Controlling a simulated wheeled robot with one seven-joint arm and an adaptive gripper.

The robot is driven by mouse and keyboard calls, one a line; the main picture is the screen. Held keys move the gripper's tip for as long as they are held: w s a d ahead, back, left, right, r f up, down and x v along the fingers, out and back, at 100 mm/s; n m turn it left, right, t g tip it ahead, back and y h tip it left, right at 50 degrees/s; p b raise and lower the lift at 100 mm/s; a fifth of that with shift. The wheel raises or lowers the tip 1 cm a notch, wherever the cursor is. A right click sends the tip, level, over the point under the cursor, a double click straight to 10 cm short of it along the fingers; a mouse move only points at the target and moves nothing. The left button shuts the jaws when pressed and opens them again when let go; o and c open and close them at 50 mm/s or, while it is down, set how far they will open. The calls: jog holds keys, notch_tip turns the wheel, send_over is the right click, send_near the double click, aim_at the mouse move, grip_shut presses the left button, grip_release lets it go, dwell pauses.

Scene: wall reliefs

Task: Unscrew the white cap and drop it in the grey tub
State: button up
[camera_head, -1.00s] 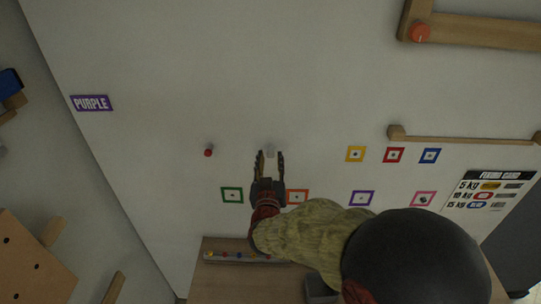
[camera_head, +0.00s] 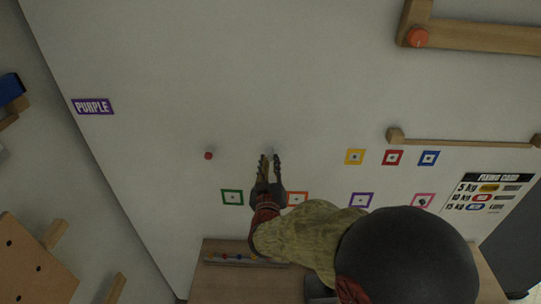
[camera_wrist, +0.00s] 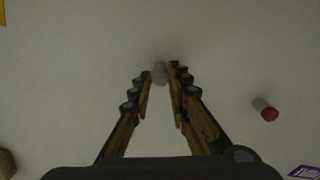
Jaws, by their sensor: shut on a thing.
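The white cap (camera_head: 269,151) sits on a stub on the pale wall, just at my fingertips. It also shows in the wrist view (camera_wrist: 159,73) as a small greyish-white round end between the tips of my fingers. My gripper (camera_head: 270,159) is shut on the white cap, one finger on each side. The stub behind the cap is hidden. The grey tub (camera_head: 317,288) stands low on the wooden table, mostly hidden by my arm.
A red-capped stub (camera_head: 208,155) sticks out of the wall to the left. Coloured square frames (camera_head: 355,157) lie to the right and below. A wooden table (camera_head: 225,280) below holds a grey tray (camera_head: 240,260) with small coloured pieces. A wooden rail (camera_head: 460,139) is at right.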

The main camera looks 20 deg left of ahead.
jog(key=shift+n+p, duration=0.35)
jog(key=shift+n, duration=0.95)
jog(key=n+p, duration=0.1)
jog(key=n, duration=0.1)
jog(key=shift+r+n, duration=0.1)
jog(key=shift+n, duration=0.2)
jog(key=shift+s+n+p, duration=0.1)
jog(key=shift+n+p, duration=0.55)
jog(key=shift+n, duration=0.65)
jog(key=n+p, duration=0.2)
jog(key=n, duration=0.1)
jog(key=shift+n, duration=1.1)
